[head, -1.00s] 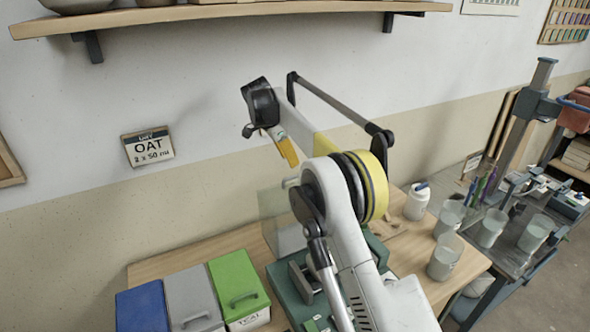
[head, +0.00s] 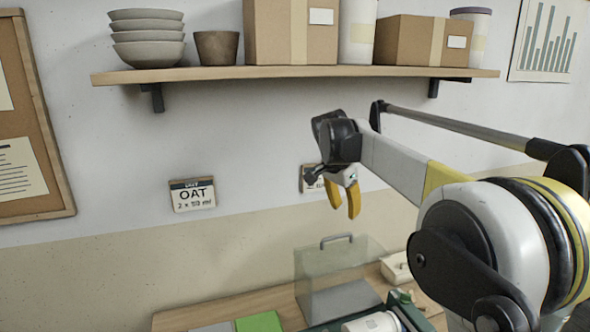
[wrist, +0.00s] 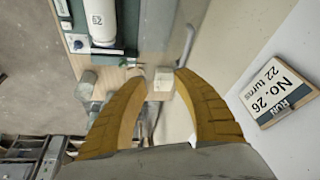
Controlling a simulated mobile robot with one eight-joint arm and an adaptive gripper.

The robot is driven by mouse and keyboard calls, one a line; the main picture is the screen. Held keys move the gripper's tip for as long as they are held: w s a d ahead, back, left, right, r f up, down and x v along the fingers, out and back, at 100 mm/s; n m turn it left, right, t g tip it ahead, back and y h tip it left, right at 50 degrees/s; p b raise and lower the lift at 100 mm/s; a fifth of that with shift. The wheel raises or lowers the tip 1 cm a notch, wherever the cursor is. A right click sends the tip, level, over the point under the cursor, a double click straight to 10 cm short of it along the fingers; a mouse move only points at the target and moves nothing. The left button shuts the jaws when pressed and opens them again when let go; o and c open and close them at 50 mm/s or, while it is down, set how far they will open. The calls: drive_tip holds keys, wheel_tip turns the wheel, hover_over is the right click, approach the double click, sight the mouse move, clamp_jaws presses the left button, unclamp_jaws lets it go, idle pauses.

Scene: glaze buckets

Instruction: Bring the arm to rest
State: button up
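My gripper (head: 345,211) hangs from the end of my raised arm in front of the wall, its yellow fingers pointing down. In the head view it is below the shelf and above the table. In the wrist view my gripper (wrist: 160,78) shows two curved yellow fingers spread apart. Nothing is held between them; a small pale block-like thing and the table edge show beyond the gap.
A shelf (head: 300,72) with bowls and boxes runs above the arm. An OAT sign (head: 192,194) hangs left of the gripper. A clear-sided box (head: 325,265) stands on the table below. The wrist view shows a "No. 26" sign (wrist: 280,91) and a white cylinder (wrist: 102,22).

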drive_tip(key=s+d+f+n+t+y+b, duration=0.1)
drive_tip(key=s+d+n+b, duration=0.15)
drive_tip(key=s, duration=0.75)
drive_tip(key=s+d+f+n+t+y+b, duration=0.1)
drive_tip(key=s+f+n+b, duration=0.15)
drive_tip(key=s, duration=0.75)
drive_tip(key=s+f+n+t+b, duration=0.2)
drive_tip(key=s+f+n+b, duration=0.2)
drive_tip(key=s+f, duration=1)
drive_tip(key=s+n, duration=0.1)
drive_tip(key=s, duration=0.2)
drive_tip(key=shift+s+d+y, duration=0.35)
drive_tip(key=shift+s+y, duration=0.05)
